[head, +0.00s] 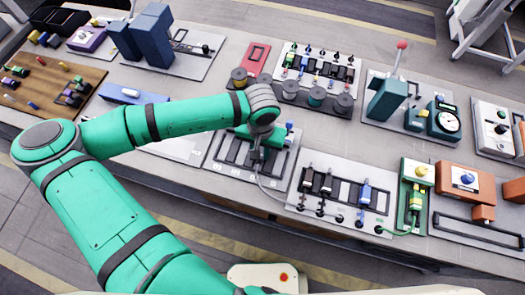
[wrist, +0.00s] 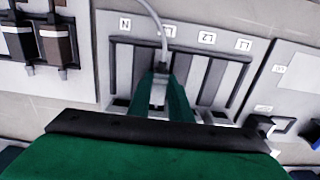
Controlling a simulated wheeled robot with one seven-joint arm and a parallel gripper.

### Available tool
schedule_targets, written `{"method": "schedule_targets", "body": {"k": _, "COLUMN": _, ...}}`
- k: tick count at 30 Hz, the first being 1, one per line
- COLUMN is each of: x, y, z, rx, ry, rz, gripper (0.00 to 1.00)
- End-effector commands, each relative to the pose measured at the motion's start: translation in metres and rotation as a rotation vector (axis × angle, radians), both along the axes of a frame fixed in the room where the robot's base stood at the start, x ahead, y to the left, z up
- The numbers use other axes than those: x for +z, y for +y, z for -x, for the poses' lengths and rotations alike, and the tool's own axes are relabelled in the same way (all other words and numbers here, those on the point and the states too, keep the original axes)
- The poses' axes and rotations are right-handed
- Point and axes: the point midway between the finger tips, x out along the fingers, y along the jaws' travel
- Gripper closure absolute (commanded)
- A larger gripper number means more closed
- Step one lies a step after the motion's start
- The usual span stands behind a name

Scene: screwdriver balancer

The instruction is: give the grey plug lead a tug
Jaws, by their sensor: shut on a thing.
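My gripper (head: 258,150) is over the slotted socket panel (head: 222,172) in the middle of the bench. In the wrist view its green fingers (wrist: 162,92) are shut on a small grey plug (wrist: 158,94). The grey lead (wrist: 158,22) leaves the plug and curves up out of the wrist picture. In the head view the lead (head: 268,192) runs down and right toward the neighbouring panel. The panel in the wrist view (wrist: 103,60) has dark slots and labels including N, L2 and L1. My fingers hide the plug's tip, so I cannot tell whether it is seated.
A neighbouring panel (head: 335,222) holds dark plugs (head: 308,178) and a blue plug (head: 366,191); dark plugs (wrist: 56,42) also show at the wrist view's left. Spools (head: 317,97) stand behind my gripper. A green unit (head: 414,195) stands to the right.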

Motion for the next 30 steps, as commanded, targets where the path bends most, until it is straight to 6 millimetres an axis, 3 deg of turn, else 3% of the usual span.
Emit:
{"method": "schedule_targets", "body": {"k": 1, "x": 0.000, "y": -0.001, "z": -0.002, "rx": 0.000, "ry": -0.006, "rz": 0.002, "gripper": 1.00}}
{"method": "schedule_targets", "body": {"k": 2, "x": 0.000, "y": -0.001, "z": -0.002, "rx": 0.000, "ry": -0.006, "rz": 0.002, "gripper": 0.75}}
{"method": "schedule_targets", "body": {"k": 3, "x": 0.000, "y": -0.001, "z": -0.002, "rx": 0.000, "ry": -0.006, "rz": 0.002, "gripper": 0.65}}
{"method": "schedule_targets", "body": {"k": 4, "x": 0.000, "y": -0.001, "z": -0.002, "rx": 0.000, "ry": -0.006, "rz": 0.002, "gripper": 0.62}}
{"method": "schedule_targets", "body": {"k": 14, "x": 0.003, "y": 0.000, "z": -0.002, "rx": 0.001, "ry": -0.005, "rz": 0.002, "gripper": 0.62}}
{"method": "schedule_targets", "body": {"k": 30, "x": 0.048, "y": 0.000, "z": -0.002, "rx": 0.001, "ry": -0.005, "rz": 0.001, "gripper": 0.62}}
